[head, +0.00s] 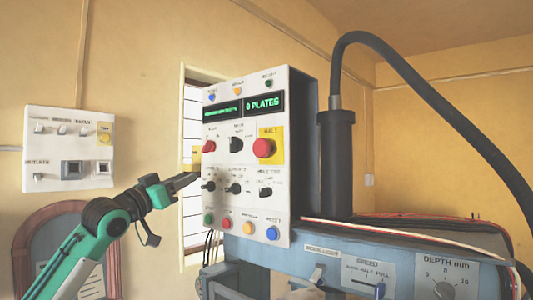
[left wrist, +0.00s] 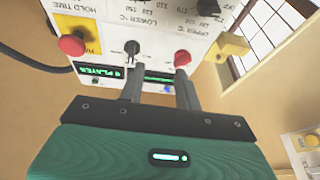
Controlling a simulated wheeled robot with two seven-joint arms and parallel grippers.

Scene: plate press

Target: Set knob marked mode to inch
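The control panel (head: 222,170) stands upright on a blue machine. A black knob (head: 236,144) sits in its upper row, between a red knob (head: 209,146) and the red halt button (head: 264,148); its small label may read mode, but is too blurred to be sure. In the upside-down left wrist view this black knob (left wrist: 132,47) lies just beyond one fingertip, and the red knob (left wrist: 182,58) beyond the other. My left gripper (head: 195,178) is at the panel's left edge, fingers apart and empty; it also shows in the left wrist view (left wrist: 159,80). My right gripper is out of view.
Lower-row knobs (head: 266,192) and coloured buttons (head: 272,233) are close below. A yellow block (left wrist: 234,46) juts beside the panel. A thick black hose (head: 440,100) arches at right. A white switch box (head: 68,150) hangs on the left wall.

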